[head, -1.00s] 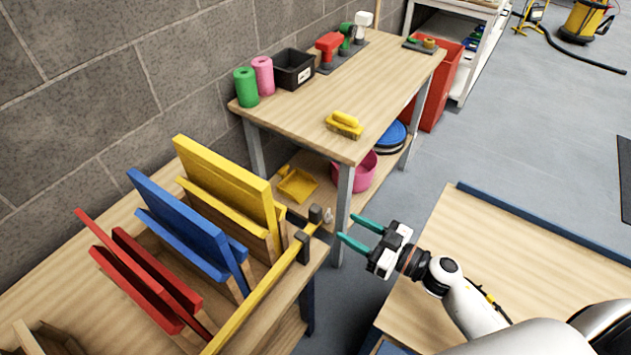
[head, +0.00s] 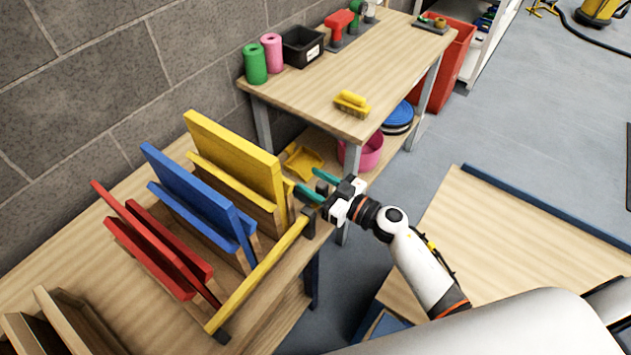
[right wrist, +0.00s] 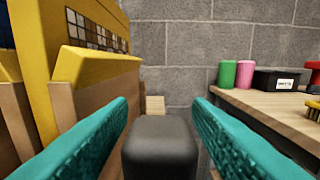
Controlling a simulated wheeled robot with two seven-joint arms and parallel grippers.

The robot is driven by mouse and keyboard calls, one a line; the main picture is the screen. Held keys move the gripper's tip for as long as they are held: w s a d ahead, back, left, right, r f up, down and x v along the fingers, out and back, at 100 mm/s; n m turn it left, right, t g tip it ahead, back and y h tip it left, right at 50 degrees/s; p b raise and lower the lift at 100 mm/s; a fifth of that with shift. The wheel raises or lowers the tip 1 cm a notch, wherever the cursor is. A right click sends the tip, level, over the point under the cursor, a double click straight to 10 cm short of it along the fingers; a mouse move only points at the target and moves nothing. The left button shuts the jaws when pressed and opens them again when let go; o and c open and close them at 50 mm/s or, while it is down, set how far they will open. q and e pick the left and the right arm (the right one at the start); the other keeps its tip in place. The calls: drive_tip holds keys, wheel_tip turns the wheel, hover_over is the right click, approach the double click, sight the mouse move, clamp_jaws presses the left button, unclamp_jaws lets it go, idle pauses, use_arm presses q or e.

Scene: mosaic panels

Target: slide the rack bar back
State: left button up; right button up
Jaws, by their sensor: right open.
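The yellow rack bar (head: 258,275) runs along the front of the rack, before the red panels (head: 150,250), the blue panel (head: 192,195) and the yellow panel (head: 235,155). A dark block (head: 309,224) stands at the bar's far end. My right gripper (head: 306,180) is open above and beside that end, near the yellow panel's edge. In the right wrist view a dark block (right wrist: 162,148) shows between the open teal fingers (right wrist: 160,112), with no clear contact. My left gripper is not in view.
A second workbench (head: 320,88) stands behind, with a yellow brush (head: 352,103), a black bin (head: 303,46) and green and pink rolls. Brown panels (head: 75,320) stand at the lower left. A low wooden surface (head: 490,250) lies at the right.

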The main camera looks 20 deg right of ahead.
drive_tip(key=shift+c, duration=0.4)
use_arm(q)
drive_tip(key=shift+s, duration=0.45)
use_arm(e)
clamp_jaws()
drive_tip(key=shift+d, duration=0.1)
